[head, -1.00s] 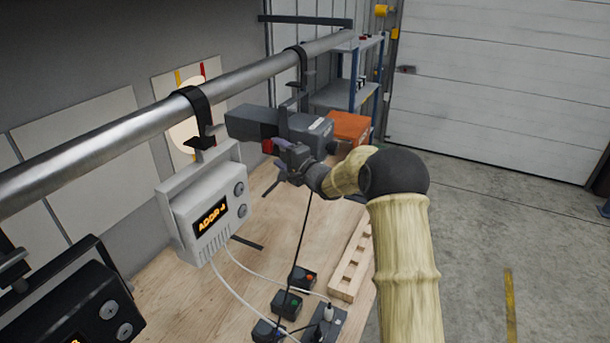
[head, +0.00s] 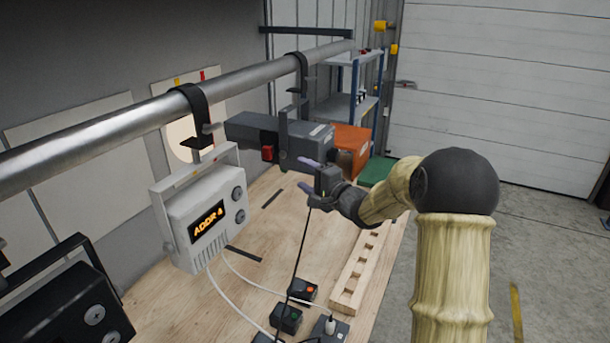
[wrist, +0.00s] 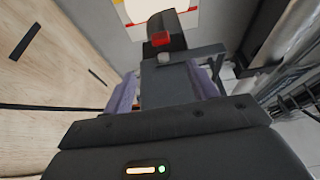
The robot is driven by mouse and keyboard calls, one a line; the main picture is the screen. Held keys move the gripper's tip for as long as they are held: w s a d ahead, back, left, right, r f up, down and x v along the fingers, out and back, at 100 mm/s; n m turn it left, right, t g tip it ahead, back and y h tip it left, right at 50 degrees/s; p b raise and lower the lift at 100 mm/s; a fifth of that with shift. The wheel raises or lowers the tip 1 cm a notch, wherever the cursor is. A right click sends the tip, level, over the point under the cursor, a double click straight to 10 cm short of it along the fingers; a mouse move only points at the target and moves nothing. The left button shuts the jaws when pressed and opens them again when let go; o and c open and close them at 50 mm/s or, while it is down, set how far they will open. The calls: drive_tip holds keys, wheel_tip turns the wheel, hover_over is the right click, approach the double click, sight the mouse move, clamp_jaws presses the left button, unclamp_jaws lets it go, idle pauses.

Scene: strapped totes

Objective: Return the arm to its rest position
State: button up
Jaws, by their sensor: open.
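My gripper (head: 305,175) is open and empty in the head view, in front of the dark grey fixture (head: 265,133) that hangs from the pipe. Its two purple fingers point left toward the fixture and appear clear of it. In the wrist view my gripper (wrist: 163,92) shows both purple fingers spread apart. The fixture's bracket (wrist: 190,55) and red switch (wrist: 161,39) show beyond and between them. My arm reaches in from the lower right with its elbow bent.
A metal pipe (head: 130,122) runs along the wall with a white ADDR 4 unit (head: 180,228) hung from it. An orange box (head: 352,138), a slotted wooden strip (head: 360,262) and small dark boxes (head: 287,318) with cables are on the wooden table (head: 215,315). Floor at the right is clear.

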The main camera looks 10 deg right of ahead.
drive_tip(key=s+d+f+n+g+h, duration=0.45)
drive_tip(key=s+f+h, duration=0.35)
drive_tip(key=s, duration=0.3)
drive_tip(key=s+f+n+g+h, duration=0.1)
drive_tip(key=s+f+n+g, duration=0.2)
drive_tip(key=s, duration=0.9)
drive_tip(key=s+f+n+g+h, duration=0.1)
drive_tip(key=s+f+n+g, duration=0.2)
drive_tip(key=s, duration=0.8)
drive_tip(key=shift+s+d+f+n+g, duration=0.35)
drive_tip(key=shift+s+f+g, duration=0.1)
drive_tip(key=shift+g, duration=0.5)
